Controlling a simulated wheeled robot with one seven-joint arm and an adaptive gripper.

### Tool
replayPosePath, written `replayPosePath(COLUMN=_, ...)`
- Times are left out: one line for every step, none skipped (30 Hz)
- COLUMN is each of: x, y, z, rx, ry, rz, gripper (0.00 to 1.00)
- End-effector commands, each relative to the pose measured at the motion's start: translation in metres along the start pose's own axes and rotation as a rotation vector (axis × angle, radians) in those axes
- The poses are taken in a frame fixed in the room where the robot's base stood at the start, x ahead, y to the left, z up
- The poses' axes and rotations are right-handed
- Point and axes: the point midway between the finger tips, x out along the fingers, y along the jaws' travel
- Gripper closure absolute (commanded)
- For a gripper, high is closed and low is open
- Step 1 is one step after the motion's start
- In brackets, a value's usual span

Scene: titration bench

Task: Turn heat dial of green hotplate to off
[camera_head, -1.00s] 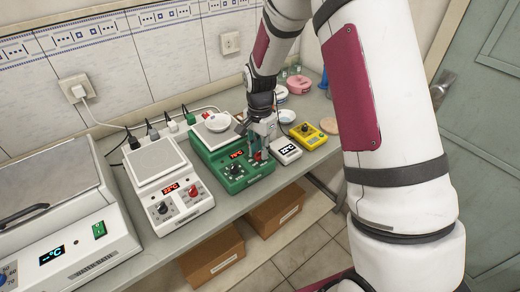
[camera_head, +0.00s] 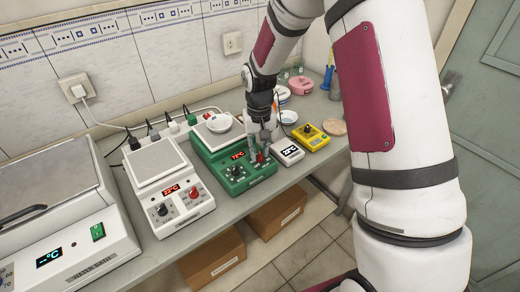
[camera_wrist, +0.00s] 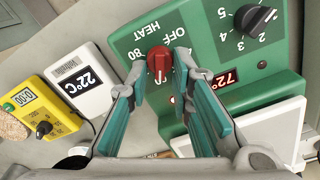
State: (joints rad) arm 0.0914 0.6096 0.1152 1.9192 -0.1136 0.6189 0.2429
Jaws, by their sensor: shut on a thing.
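The green hotplate (camera_head: 231,164) stands on the bench with a white dish (camera_head: 218,123) on its top plate. Its red heat dial (camera_wrist: 159,60) is at the front, by the printed words HEAT and OFF, which appear upside down in the wrist view. My gripper (camera_wrist: 155,70) is shut on the red dial, one finger on each side. In the head view my gripper (camera_head: 262,157) points down at the right of the panel and partly hides the dial. A black numbered dial (camera_wrist: 255,17) and a lit red display reading about 72 °C (camera_wrist: 231,77) are beside it.
A white hotplate (camera_head: 165,180) stands left of the green one, with a large water bath (camera_head: 75,262) further left. Cords run behind.

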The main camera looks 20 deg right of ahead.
Motion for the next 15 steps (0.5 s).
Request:
replayPosePath(x=-0.0004, y=-0.0006, z=-0.0006, rx=-0.045, ry=0.002, rz=-0.001, gripper=1.0)
replayPosePath(x=-0.0004, y=-0.0007, z=-0.0006, rx=-0.073, ry=0.002, rz=-0.001, gripper=1.0)
replayPosePath(x=-0.0004, y=-0.0009, z=-0.0005, rx=-0.111, ry=0.002, rz=0.0, gripper=1.0)
replayPosePath(x=-0.0004, y=-0.0011, z=-0.0005, rx=-0.139, ry=0.002, rz=-0.001, gripper=1.0)
replayPosePath(x=-0.0004, y=-0.0015, z=-0.0004, rx=-0.168, ry=0.002, rz=-0.001, gripper=1.0)
replayPosePath(x=-0.0004, y=-0.0021, z=-0.0003, rx=-0.206, ry=0.002, rz=-0.001, gripper=1.0)
replayPosePath(x=-0.0005, y=-0.0024, z=-0.0002, rx=-0.235, ry=0.002, rz=-0.001, gripper=1.0)
replayPosePath(x=-0.0005, y=-0.0026, z=-0.0001, rx=-0.264, ry=0.002, rz=-0.001, gripper=1.0)
replayPosePath(x=-0.0005, y=-0.0027, z=-0.0001, rx=-0.302, ry=0.002, rz=0.0, gripper=1.0)
replayPosePath(x=-0.0005, y=-0.0027, z=0.0, rx=-0.329, ry=0.002, rz=0.0, gripper=1.0)
replayPosePath(x=-0.0005, y=-0.0028, z=0.0001, rx=-0.358, ry=0.002, rz=-0.001, gripper=1.0)
replayPosePath(x=-0.0005, y=-0.0033, z=0.0003, rx=-0.395, ry=0.002, rz=-0.001, gripper=1.0)
replayPosePath(x=-0.0005, y=-0.0037, z=0.0004, rx=-0.425, ry=0.002, rz=-0.001, gripper=1.0)
replayPosePath(x=-0.0005, y=-0.0039, z=0.0005, rx=-0.453, ry=0.002, rz=-0.001, gripper=1.0)
replayPosePath(x=-0.0005, y=-0.0041, z=0.0007, rx=-0.492, ry=0.001, rz=0.0, gripper=1.0)
